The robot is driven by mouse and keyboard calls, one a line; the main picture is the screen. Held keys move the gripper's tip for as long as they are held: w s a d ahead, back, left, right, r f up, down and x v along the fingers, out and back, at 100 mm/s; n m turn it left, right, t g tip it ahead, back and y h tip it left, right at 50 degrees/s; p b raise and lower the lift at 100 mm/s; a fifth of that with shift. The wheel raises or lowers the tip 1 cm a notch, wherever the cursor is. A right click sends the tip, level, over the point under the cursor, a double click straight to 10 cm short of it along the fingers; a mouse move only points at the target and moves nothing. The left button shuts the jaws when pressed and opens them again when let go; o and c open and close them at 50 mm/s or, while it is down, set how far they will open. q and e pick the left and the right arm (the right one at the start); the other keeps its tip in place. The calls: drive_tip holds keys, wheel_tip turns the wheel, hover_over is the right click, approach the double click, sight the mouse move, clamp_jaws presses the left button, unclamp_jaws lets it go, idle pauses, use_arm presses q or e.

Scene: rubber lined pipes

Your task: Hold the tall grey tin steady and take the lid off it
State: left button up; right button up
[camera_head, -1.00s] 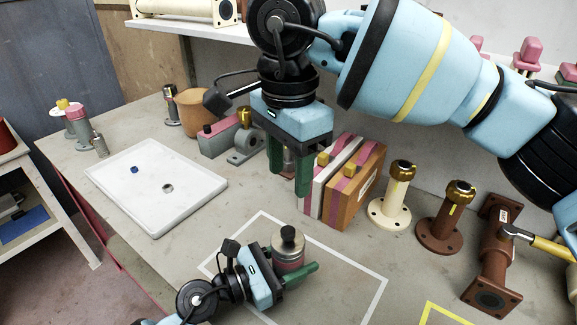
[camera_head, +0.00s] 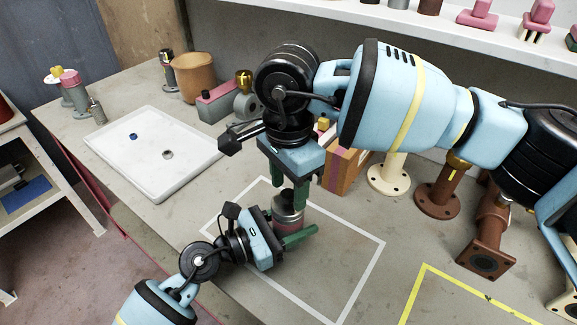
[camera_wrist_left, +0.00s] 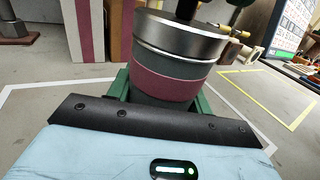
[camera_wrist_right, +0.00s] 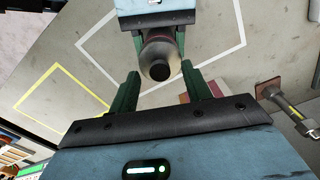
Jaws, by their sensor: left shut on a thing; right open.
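The tall grey tin (camera_head: 287,222) stands inside the white-outlined square on the bench. It has a dark pink band and a silver lid with a black knob, clear in the left wrist view (camera_wrist_left: 178,72). My left gripper (camera_head: 292,235) is shut around the tin's body from the side, below the lid (camera_wrist_left: 180,35). My right gripper (camera_head: 288,190) points down above the tin, fingers open. In the right wrist view the black knob (camera_wrist_right: 160,71) lies just beyond and between the open fingers (camera_wrist_right: 168,88). The lid is on the tin.
A white tray (camera_head: 195,180) with two small parts lies to the left. An orange-brown box (camera_head: 343,170), a cream flanged pipe (camera_head: 391,175) and brown flanged pipes (camera_head: 437,200) stand behind and right. A yellow outline (camera_head: 425,285) is at front right.

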drive_tip(key=shift+f, duration=0.35)
clamp_jaws()
drive_tip(key=shift+r, duration=0.5)
idle(0.7)
drive_tip(key=shift+r, duration=0.7)
